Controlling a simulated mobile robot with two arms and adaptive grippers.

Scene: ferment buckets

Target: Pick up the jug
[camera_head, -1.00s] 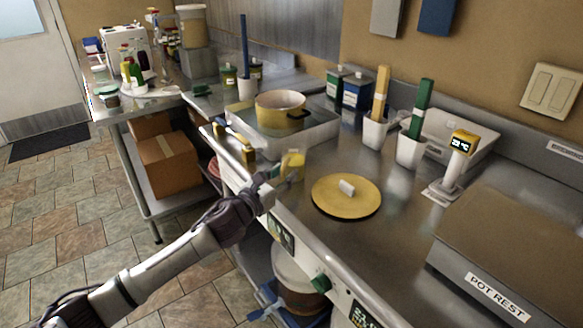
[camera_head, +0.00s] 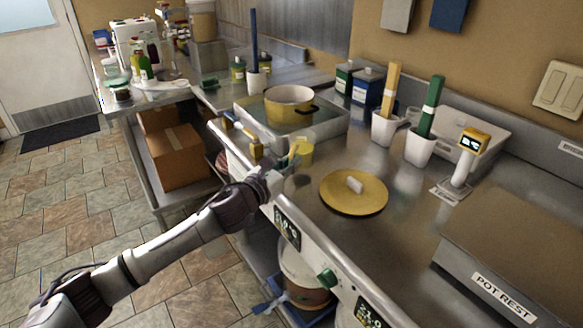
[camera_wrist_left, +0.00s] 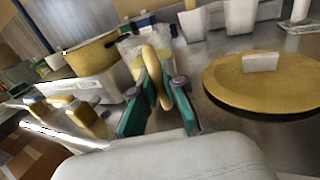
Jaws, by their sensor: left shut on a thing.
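The jug (camera_head: 303,151) is a small clear vessel with a yellowish tint, near the front edge of the steel counter, between the pot tray and the yellow lid. In the left wrist view the jug (camera_wrist_left: 134,58) shows behind its yellow handle. My left gripper (camera_head: 287,164) reaches it from the front left. In the left wrist view its green-padded fingers (camera_wrist_left: 159,92) are closed on the handle from both sides. I cannot tell whether the jug's base touches the counter. My right gripper is not in view.
A yellow pot (camera_head: 289,104) sits in a metal tray (camera_head: 325,130) behind the jug. A round yellow lid (camera_head: 340,200) lies to its right. White cups (camera_head: 421,146) with upright handles stand toward the wall. The counter between jug and lid is clear.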

